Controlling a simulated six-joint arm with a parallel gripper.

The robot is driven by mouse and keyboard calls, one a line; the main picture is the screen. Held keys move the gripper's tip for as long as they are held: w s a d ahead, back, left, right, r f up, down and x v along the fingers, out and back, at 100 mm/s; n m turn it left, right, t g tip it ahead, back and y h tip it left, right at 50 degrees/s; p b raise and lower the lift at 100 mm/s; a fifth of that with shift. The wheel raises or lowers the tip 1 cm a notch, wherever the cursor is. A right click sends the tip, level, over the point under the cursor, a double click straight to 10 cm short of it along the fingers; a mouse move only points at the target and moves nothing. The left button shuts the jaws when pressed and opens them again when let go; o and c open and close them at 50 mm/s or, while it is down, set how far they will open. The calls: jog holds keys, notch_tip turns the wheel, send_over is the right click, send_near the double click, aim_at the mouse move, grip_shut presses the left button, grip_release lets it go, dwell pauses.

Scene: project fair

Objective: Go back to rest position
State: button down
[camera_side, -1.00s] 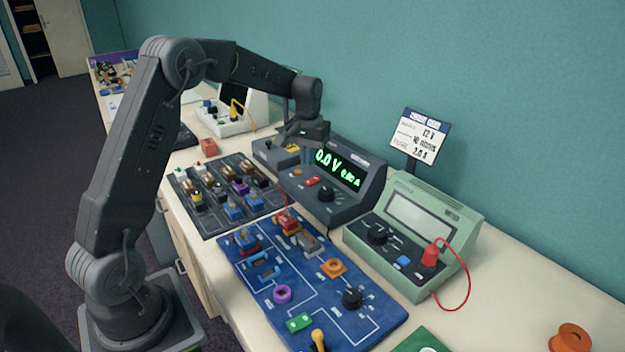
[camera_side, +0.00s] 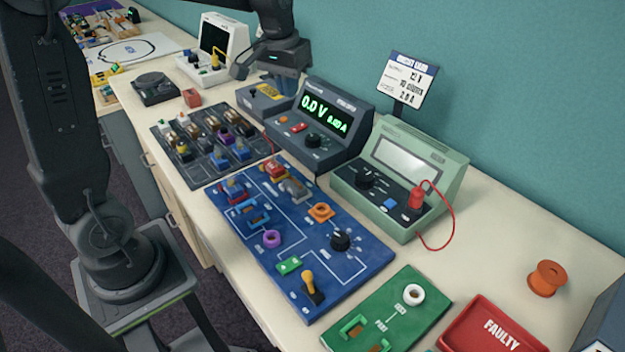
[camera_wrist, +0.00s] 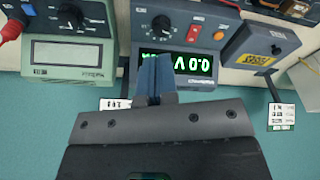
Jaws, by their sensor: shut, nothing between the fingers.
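My gripper (camera_side: 286,82) hangs at the upper middle of the side view, above and behind the small dark box with a yellow label (camera_side: 266,91). In the wrist view its two blue-grey fingers (camera_wrist: 154,76) are together, with nothing seen between them. They show in front of the power supply (camera_wrist: 178,66), whose green display reads 0.0 V. The power supply also stands in the side view (camera_side: 345,125). How far the fingertips are from these units is hard to tell. The upper part of my arm leaves the top of the side view.
A green meter (camera_side: 440,160) with a red lead stands right of the power supply. A blue circuit board (camera_side: 300,225) and a dark parts tray (camera_side: 185,165) lie in front. A red FAULTY tray (camera_side: 470,318), green board (camera_side: 410,325) and orange spool (camera_side: 547,279) are at right.

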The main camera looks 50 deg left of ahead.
jog(key=s+d+m+t, duration=0.1)
jog(key=s+d, duration=0.4)
jog(key=s, duration=0.5)
jog(key=s+d+m+t, duration=0.2)
jog(key=s+d, duration=0.3)
jog(key=s, duration=0.4)
jog(key=shift+s+d+r+m+t+h, duration=0.25)
jog(key=shift+s+d+m+t+h, duration=0.1)
jog(key=shift+m, duration=0.15)
jog(key=c, duration=1.8)
grip_release()
jog(key=shift+c, duration=0.2)
